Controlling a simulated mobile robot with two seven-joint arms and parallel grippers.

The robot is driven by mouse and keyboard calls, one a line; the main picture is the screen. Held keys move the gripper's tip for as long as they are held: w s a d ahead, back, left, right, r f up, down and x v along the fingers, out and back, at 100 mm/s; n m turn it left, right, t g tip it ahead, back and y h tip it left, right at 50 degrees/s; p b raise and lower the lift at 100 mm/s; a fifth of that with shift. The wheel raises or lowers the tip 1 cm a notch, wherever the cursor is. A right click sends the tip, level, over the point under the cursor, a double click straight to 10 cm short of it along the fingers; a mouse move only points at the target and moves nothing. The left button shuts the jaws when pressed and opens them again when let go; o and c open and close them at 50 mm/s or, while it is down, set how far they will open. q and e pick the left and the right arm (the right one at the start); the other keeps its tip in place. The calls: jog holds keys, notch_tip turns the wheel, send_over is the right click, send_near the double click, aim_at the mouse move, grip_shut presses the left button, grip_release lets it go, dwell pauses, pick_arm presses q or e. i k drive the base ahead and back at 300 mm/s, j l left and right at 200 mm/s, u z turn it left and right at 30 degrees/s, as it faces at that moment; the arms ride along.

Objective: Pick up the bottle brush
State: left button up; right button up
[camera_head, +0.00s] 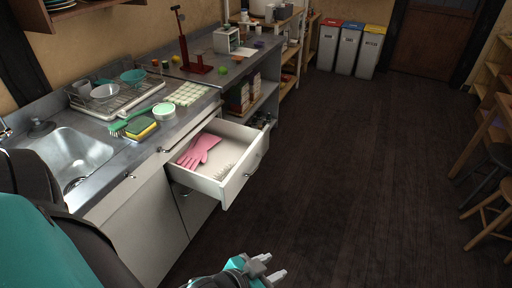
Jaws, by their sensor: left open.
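A green-handled brush (128,119) lies on the counter by the sink, beside a yellow and green sponge (141,128). My left gripper (270,267) is at the bottom middle, open and empty, over the floor and in front of the drawer, apart from it. My right gripper is not in view.
The counter holds a sink (72,157), a dish rack (118,92), a green-white tub (164,111) and a red stand (197,66). The pulled-out drawer juts into the aisle. Wooden stools (490,208) stand at right; the dark floor (345,170) between is clear.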

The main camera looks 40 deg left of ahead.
aim_at(229, 169)
jog(key=i, duration=1.4)
jog(key=i+u, duration=0.15)
jog(key=i, duration=0.45)
jog(key=i+l+u, duration=0.15)
jog(key=i, duration=0.5)
jog(key=u, duration=1.45)
